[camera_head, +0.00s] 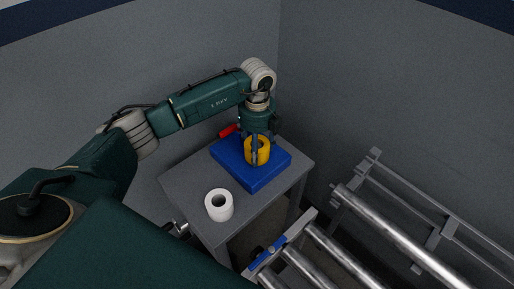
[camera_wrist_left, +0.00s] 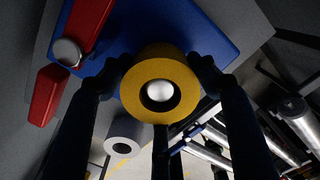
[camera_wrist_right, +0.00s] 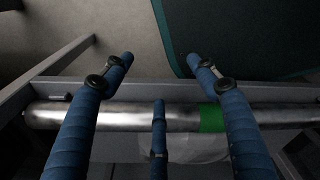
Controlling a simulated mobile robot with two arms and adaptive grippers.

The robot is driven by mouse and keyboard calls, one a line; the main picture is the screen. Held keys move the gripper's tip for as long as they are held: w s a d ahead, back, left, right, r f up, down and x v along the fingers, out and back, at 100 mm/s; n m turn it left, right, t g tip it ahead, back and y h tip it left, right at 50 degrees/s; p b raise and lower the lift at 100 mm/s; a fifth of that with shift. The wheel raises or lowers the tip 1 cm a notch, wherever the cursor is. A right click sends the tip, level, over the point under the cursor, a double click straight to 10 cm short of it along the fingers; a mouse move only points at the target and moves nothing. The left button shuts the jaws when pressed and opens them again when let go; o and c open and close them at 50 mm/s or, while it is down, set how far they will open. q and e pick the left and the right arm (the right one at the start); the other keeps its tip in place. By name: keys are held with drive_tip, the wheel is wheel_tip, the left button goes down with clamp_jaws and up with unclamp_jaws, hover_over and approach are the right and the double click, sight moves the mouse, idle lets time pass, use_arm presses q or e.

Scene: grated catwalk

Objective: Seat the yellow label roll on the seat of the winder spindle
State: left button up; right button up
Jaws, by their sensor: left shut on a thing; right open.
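The yellow label roll (camera_head: 257,150) is upright over the blue winder base (camera_head: 265,183) on a grey table. My left gripper (camera_head: 256,158) points down and is shut on the roll, with fingers on its outside. In the left wrist view the yellow roll (camera_wrist_left: 182,68) sits between the fingers. A shiny rounded spindle tip (camera_wrist_left: 160,90) shows inside its bore. Whether the roll's lower face touches the seat is hidden. My right gripper (camera_wrist_right: 160,80) is open and empty above a metal roller.
A white roll (camera_head: 212,209) stands on the grey table (camera_head: 185,190), nearer than the blue base. A red part (camera_head: 229,131) is at the base's far left. Metal rollers (camera_head: 400,240) on a frame lie to the right. Grey walls stand close behind the table.

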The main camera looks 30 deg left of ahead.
use_arm(q)
drive_tip(key=o, duration=1.4)
drive_tip(key=shift+c, duration=0.2)
drive_tip(key=shift+o, duration=0.5)
drive_tip(key=shift+o, duration=1.3)
drive_tip(key=shift+r, duration=0.1)
drive_tip(key=shift+a+r+p, duration=0.15)
drive_tip(key=shift+r+p, duration=0.45)
drive_tip(key=shift+r, duration=0.15)
drive_tip(key=shift+r+p, duration=2.35)
drive_tip(key=shift+r, duration=0.9)
